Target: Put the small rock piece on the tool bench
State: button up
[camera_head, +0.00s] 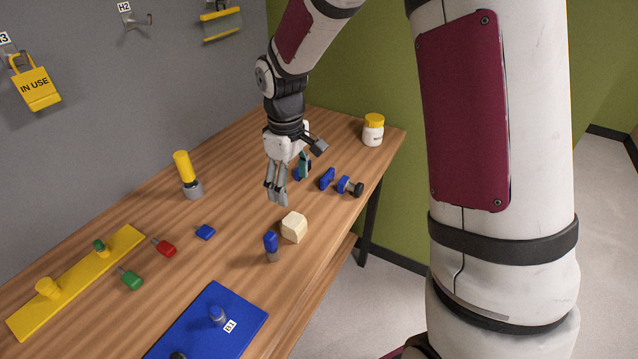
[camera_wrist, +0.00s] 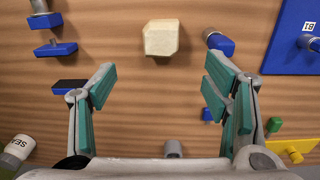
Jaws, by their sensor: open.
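The small rock piece (camera_head: 294,227) is a cream, faceted block lying on the wooden bench top (camera_head: 230,265), near its right edge. In the wrist view the rock piece (camera_wrist: 161,38) sits at the top centre, beyond the fingertips and roughly midway between them. My gripper (camera_head: 277,198) hangs over the bench, fingers pointing down, to the upper left of the rock piece. In the wrist view the gripper (camera_wrist: 160,85) has its two teal-padded fingers spread wide, with only bare wood between them. It does not touch the rock piece.
Several blue parts (camera_head: 327,179) and a yellow-lidded jar (camera_head: 373,130) are behind. A blue board (camera_head: 240,305), yellow strip (camera_head: 90,275), yellow-topped tool (camera_head: 186,175) and small red piece (camera_head: 165,247) are to the left.

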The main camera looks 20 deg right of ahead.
jog(key=s+d+r+m+t, duration=0.1)
jog(key=s+r+m, duration=0.1)
jog(key=s+r, duration=0.4)
jog(key=s+r+m+t, duration=0.1)
jog(key=s+r, duration=0.3)
jog(key=r, duration=0.4)
jog(key=s+r+m+t, duration=0.1)
jog(key=s+r+m, duration=0.1)
jog(key=s, duration=0.5)
jog(key=s+r+m+t, duration=0.1)
jog(key=s+r+t, duration=0.1)
jog(key=s, duration=0.5)
jog(key=shift+d+r+m, duration=0.15)
jog(key=shift+r+m, duration=0.25)
jog(key=shift+r, duration=0.4)
jog(key=shift+w, duration=0.1)
